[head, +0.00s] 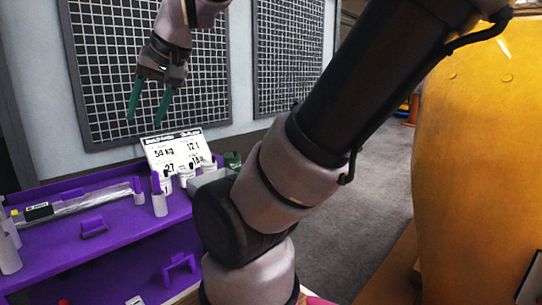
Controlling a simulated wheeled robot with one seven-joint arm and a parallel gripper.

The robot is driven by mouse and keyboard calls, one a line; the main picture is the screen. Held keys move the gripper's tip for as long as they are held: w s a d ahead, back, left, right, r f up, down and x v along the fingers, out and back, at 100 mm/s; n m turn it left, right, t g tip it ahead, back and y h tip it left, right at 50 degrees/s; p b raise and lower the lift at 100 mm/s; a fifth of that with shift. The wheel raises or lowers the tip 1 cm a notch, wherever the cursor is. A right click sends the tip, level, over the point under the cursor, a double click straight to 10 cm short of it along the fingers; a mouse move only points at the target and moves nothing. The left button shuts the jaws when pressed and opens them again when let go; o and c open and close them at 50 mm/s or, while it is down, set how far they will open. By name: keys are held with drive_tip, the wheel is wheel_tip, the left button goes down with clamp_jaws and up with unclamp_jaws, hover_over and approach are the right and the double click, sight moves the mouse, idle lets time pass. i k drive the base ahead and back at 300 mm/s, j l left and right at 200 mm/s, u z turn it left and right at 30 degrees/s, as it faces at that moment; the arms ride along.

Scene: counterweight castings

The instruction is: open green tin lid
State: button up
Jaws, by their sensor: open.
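My gripper (146,120) hangs at the upper left in the head view, its two green fingers apart and empty. It is above the purple bench, in front of the wall grid. A small dark green object (232,158) shows at the bench's right end, just left of my arm. It may be the green tin. It is small and perhaps partly covered by my arm, so I cannot make out a lid or whether it is open. My gripper is up and to the left of it, not touching it.
The purple bench (120,225) holds white bottles with purple tops (159,196), a printed sign (172,150), a grey box (208,178) and a long clear-grey strip (80,202). A large yellow casting (475,170) stands at right. Grey floor (370,180) is clear between.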

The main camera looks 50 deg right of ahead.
sight(235, 155)
drive_tip(key=i+l+z, duration=0.15)
drive_tip(key=z, duration=0.2)
drive_tip(key=i+l+z, duration=0.2)
drive_tip(key=z, duration=0.15)
drive_tip(key=i+l+z, duration=0.2)
drive_tip(key=z, duration=0.15)
drive_tip(key=i+l+u, duration=0.3)
drive_tip(key=i+l, duration=0.4)
drive_tip(key=i, duration=0.05)
